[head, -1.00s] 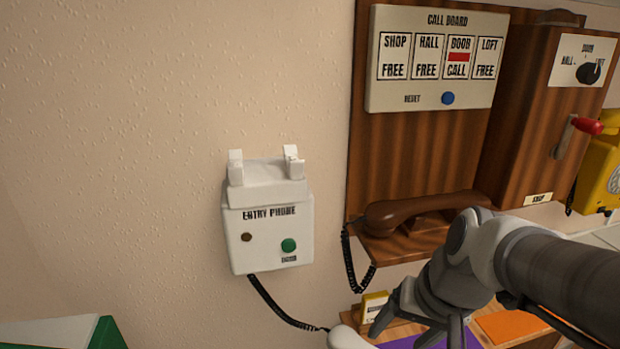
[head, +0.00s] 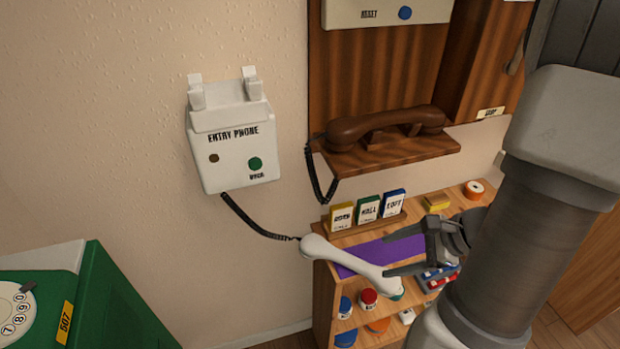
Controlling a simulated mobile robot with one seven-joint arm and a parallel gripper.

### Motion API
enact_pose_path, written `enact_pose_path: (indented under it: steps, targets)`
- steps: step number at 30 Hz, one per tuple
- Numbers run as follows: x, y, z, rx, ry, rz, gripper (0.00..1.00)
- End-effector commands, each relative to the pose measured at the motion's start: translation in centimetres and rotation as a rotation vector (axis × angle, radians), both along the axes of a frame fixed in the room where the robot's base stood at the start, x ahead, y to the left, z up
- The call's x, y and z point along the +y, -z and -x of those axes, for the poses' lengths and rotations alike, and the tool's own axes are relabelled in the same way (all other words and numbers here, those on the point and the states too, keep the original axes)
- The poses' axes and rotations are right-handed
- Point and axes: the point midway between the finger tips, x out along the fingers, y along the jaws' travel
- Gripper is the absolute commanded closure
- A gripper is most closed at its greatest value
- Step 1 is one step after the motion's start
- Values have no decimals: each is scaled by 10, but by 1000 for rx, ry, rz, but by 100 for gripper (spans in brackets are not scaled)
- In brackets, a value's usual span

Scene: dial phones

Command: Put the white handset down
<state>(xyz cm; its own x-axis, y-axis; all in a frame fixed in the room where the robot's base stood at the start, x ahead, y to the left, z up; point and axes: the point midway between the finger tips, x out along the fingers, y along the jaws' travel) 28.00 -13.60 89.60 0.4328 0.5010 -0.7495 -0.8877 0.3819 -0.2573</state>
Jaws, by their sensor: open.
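The white handset (head: 345,262) slants across the front edge of a purple mat on a small wooden shelf unit. Its upper left end is joined to a black coiled cord. I cannot tell whether it rests on the shelf or hangs just in front of it. My gripper (head: 406,253) is open beside the handset's lower right end, with one dark finger close to it; contact is unclear. The white entry phone (head: 231,145) is on the wall at upper left, its cradle hooks (head: 222,90) empty.
A brown handset (head: 385,124) lies on a wooden wall ledge. Several small labelled boxes (head: 367,209) stand at the back of the shelf top, beside the purple mat (head: 385,252). A green cabinet (head: 110,300) with a dial stands at lower left. My arm covers the right side.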

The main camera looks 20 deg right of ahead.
Motion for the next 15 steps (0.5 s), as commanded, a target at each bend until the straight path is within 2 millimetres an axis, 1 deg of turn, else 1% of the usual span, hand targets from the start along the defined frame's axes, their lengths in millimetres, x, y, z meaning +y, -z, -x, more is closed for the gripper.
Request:
enact_pose_path:
  steps: [1, 3, 7, 11, 15]
  targets:
    - [-12, 3, 5, 16, 98, -47, 25]
    - [-25, 7, 9, 27, 203, -93, 25]
    - [-38, 13, 13, 36, 307, -138, 25]
    - [-35, 25, 7, 37, 328, -148, 25]
    - [-21, 46, -9, 38, 321, -148, 25]
